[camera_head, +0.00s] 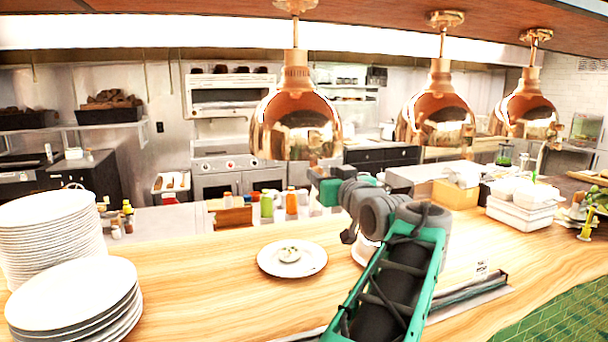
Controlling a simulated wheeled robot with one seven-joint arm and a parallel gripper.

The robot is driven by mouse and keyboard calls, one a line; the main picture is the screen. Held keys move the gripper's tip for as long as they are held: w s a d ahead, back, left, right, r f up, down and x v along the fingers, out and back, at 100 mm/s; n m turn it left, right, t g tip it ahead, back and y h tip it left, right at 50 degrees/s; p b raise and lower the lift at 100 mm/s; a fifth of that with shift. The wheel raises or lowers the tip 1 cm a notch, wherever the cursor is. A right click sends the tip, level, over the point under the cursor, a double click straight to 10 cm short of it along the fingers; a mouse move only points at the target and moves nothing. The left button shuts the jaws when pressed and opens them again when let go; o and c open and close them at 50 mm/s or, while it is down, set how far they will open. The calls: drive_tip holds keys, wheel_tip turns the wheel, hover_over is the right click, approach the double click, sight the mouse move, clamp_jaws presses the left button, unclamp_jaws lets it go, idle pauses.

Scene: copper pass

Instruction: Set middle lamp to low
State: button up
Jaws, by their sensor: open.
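Three copper dome lamps hang in a row from the wooden overhead shelf. The middle lamp (437,112) hangs on a thin rod, its open rim facing down above the counter. The left lamp (296,118) is nearest and the right lamp (528,108) is farthest. My arm reaches up from the lower right of centre, and my gripper (322,180) is open at its far end, just below the left lamp's rim in the picture. It appears left of and lower than the middle lamp, apart from it. The fingertips are small and partly hidden by my arm.
A white plate with a small item (270,262) lies on the wooden counter (190,260). Plate stacks (75,300) stand at the left. White containers (520,212) and a yellow box (455,194) stand at the right. Bottles (266,205) line the back. Open counter surrounds the single plate.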

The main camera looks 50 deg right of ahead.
drive_tip(key=p+x, duration=0.2)
drive_tip(key=x, duration=0.5)
drive_tip(key=shift+w, duration=0.1)
clamp_jaws()
idle(1.1)
